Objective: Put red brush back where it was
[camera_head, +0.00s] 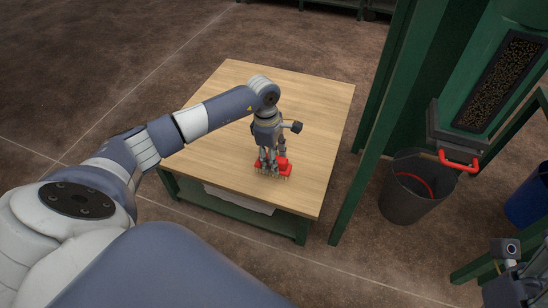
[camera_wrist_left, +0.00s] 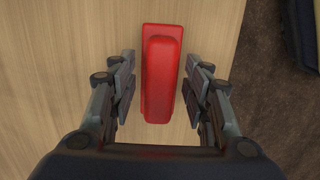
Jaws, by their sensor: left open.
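The red brush (camera_wrist_left: 162,78) lies on the wooden table, with its long red handle facing the left wrist camera. In the head view the red brush (camera_head: 285,168) sits near the table's front right part, partly hidden by my gripper. My left gripper (camera_head: 268,163) points down over it. In the left wrist view the two fingers of my left gripper (camera_wrist_left: 160,88) stand open on either side of the brush, with a small gap showing on each side. At the lower right of the head view, part of my right arm (camera_head: 510,265) shows; its fingertips cannot be made out.
The wooden table (camera_head: 230,85) is otherwise bare on top. To its right stand a green post (camera_head: 365,150), a dark bucket (camera_head: 405,205) and a green machine with a red handle (camera_head: 459,162). A blue bin (camera_head: 530,203) is at the right edge.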

